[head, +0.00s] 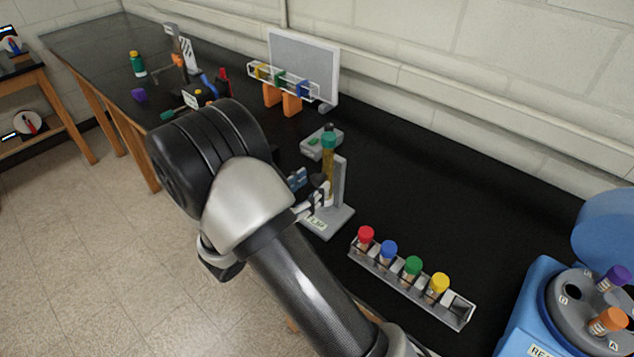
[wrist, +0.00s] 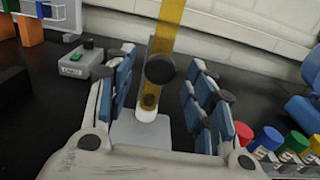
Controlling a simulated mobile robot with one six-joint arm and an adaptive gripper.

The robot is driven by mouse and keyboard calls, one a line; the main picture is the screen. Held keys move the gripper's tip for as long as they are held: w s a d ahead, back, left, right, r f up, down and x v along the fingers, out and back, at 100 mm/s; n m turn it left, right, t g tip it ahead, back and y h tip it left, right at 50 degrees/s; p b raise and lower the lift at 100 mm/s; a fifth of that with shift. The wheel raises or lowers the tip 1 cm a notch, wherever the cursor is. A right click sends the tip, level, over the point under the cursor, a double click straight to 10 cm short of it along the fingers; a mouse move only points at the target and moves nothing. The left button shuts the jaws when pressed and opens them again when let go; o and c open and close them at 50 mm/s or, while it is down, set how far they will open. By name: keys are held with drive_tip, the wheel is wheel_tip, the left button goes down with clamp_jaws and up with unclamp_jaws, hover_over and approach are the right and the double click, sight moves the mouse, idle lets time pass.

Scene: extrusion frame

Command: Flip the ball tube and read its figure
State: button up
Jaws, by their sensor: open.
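In the head view my gripper (head: 308,192) is just left of the stand, partly hidden by my arm.
A grey box with a green button (head: 322,142) stands behind the tube. A clear rack (head: 460,312) with red, blue, green and yellow capped vials is at the right front. A blue centrifuge (head: 530,310) is far right. A screen (head: 303,62) stands against the wall.

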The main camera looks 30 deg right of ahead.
sight(315, 182)
drive_tip(key=shift+x, duration=1.55)
clamp_jaws()
